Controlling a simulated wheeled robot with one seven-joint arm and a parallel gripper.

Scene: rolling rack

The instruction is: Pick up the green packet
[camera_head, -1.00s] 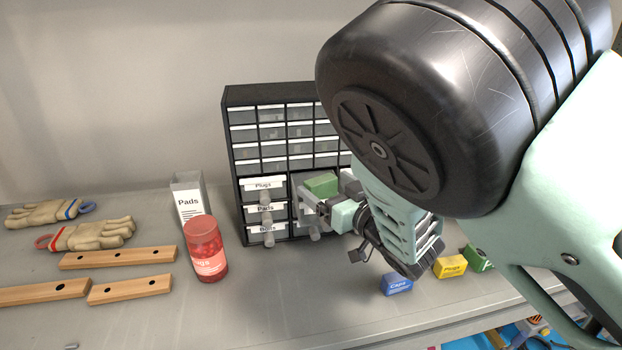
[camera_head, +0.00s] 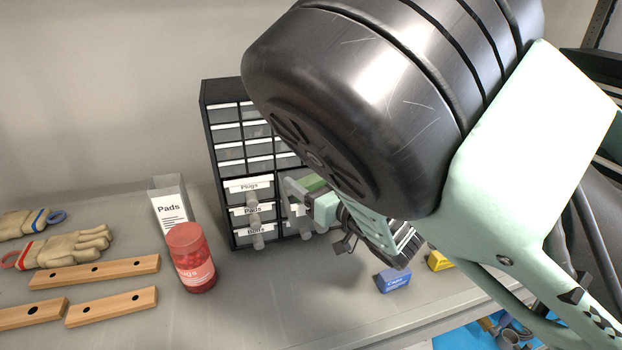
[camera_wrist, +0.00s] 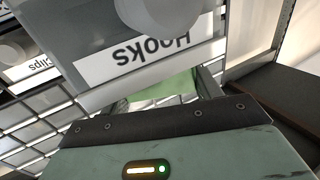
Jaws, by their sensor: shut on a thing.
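The green packet (camera_head: 313,183) shows as a small green patch in front of the drawer cabinet, partly hidden by my arm. My gripper (camera_head: 303,194) is shut on it. In the wrist view the green packet (camera_wrist: 168,88) lies between the fingers, beyond the dark edge of my gripper. A drawer labelled "Hooks" (camera_wrist: 145,50) covers part of it there and appears upside down, close to the gripper. I cannot tell whether the packet touches the cabinet.
The black drawer cabinet (camera_head: 212,160) stands at the back. Left of it are a Pads box (camera_head: 171,212), a red jar (camera_head: 191,260), gloves (camera_head: 70,248) and wood strips (camera_head: 95,272). Blue (camera_head: 394,281) and yellow (camera_head: 440,261) boxes lie near the front edge.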

